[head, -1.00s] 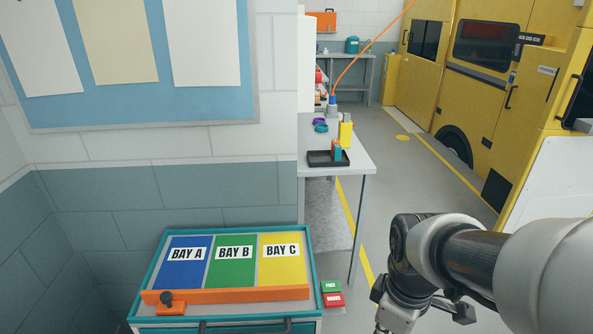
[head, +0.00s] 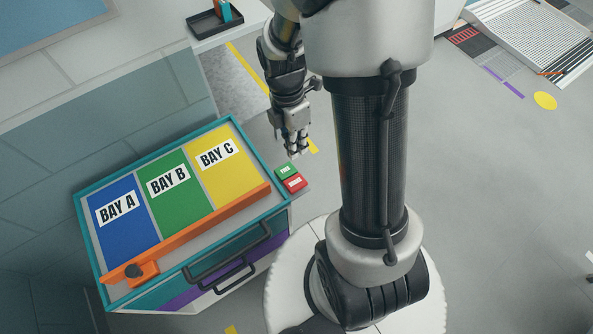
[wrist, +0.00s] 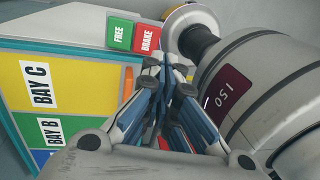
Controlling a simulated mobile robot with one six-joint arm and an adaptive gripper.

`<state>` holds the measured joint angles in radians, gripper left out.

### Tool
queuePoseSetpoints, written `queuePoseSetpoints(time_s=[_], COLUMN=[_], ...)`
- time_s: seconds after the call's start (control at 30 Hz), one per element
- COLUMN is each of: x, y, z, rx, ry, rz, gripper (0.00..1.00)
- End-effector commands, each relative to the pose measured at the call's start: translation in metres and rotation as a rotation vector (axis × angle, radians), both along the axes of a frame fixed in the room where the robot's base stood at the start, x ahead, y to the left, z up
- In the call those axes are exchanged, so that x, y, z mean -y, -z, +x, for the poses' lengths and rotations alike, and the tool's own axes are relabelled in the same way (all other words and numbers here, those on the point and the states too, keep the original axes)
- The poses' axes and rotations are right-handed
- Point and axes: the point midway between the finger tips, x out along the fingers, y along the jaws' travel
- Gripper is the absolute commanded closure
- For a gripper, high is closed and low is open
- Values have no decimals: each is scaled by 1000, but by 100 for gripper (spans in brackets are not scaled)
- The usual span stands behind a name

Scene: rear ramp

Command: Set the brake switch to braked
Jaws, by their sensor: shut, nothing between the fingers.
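The brake switch is a pair of pads on the right side of the teal cabinet: a green FREE pad (head: 286,170) and a red BRAKE pad (head: 294,184). In the wrist view the FREE pad (wrist: 119,32) is left of the BRAKE pad (wrist: 147,37), both near the top. I cannot tell which pad is pressed in. My gripper (head: 297,147) is shut and empty, fingers pointing down, just beyond the pads in the head view. In the wrist view my gripper's fingertips (wrist: 166,66) lie just below the BRAKE pad and look apart from it.
The cabinet (head: 262,216) has blue, green and yellow bay panels, an orange bar (head: 205,228) with a dark knob (head: 134,271), and dark drawer handles. A bench with a black tray (head: 215,22) stands behind. Open floor lies right of my arm.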

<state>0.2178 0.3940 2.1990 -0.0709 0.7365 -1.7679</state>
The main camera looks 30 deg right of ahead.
Motion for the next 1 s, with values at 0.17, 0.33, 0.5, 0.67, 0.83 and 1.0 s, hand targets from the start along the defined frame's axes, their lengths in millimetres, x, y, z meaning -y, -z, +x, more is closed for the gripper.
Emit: queuePoseSetpoints(time_s=[0.17,0.33,0.5,0.67,0.83,1.0], x=[0,0,0,0,0,1], y=[2,21,57,91,119,134], z=[-1,-5,-12,-18,-23,-26], rx=[0,-4,-4,-4,-2,0], ry=[1,2,3,2,2,2], rz=[0,0,0,0,1,0], gripper=[100,100,100,100,100,100])
